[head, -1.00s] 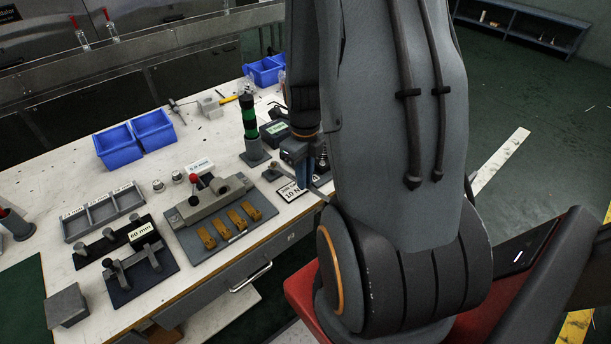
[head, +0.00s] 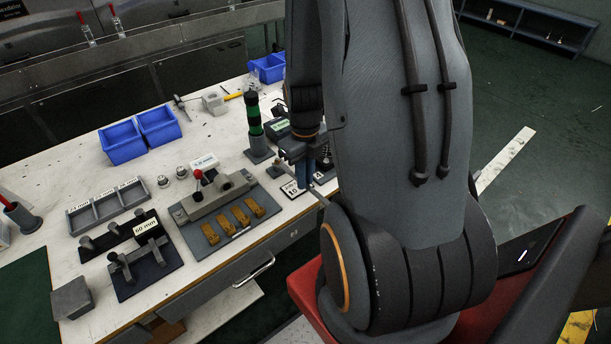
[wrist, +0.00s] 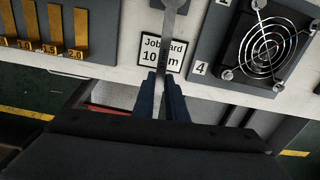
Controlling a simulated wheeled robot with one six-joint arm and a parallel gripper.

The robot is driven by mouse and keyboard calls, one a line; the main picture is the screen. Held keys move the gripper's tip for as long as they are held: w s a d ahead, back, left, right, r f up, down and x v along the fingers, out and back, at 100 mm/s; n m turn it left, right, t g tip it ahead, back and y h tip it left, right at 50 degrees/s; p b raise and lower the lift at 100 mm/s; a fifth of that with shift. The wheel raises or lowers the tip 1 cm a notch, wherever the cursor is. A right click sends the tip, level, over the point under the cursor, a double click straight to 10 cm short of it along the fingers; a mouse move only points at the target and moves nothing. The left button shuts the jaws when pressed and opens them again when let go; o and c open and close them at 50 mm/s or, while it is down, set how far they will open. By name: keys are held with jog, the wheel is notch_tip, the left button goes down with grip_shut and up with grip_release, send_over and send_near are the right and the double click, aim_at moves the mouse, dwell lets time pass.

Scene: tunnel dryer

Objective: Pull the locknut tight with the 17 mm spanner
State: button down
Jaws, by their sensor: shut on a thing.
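The grey steel spanner (wrist: 170,42) lies along the middle of the wrist view. Its near part is between the blue fingers of my gripper (wrist: 161,92), which are shut on it. Its far end runs to the top edge of that view, so what it meets there is out of frame. In the head view my gripper (head: 303,178) is low over the bench's right front, and a bit of the spanner (head: 319,197) shows beside it. The locknut cannot be made out in either view.
A job card (wrist: 162,52) lies under the spanner. A fan-guard plate (wrist: 262,50) is to its right. Brass strips (wrist: 55,28) on a dark plate are to its left. A green-banded post (head: 254,125) stands behind my gripper. Blue bins (head: 140,137) stand further back.

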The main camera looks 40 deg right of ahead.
jog(key=shift+s+d+p, duration=0.2)
jog(key=shift+s+d, duration=0.05)
jog(key=shift+s, duration=0.4)
jog(key=shift+s+d+p, duration=0.2)
jog(key=shift+s, duration=0.4)
jog(key=shift+s+d+p, duration=0.2)
jog(key=shift+s+d, duration=0.05)
jog(key=shift+s, duration=0.4)
jog(key=shift+r+p, duration=2.4)
jog(key=shift+r, duration=0.6)
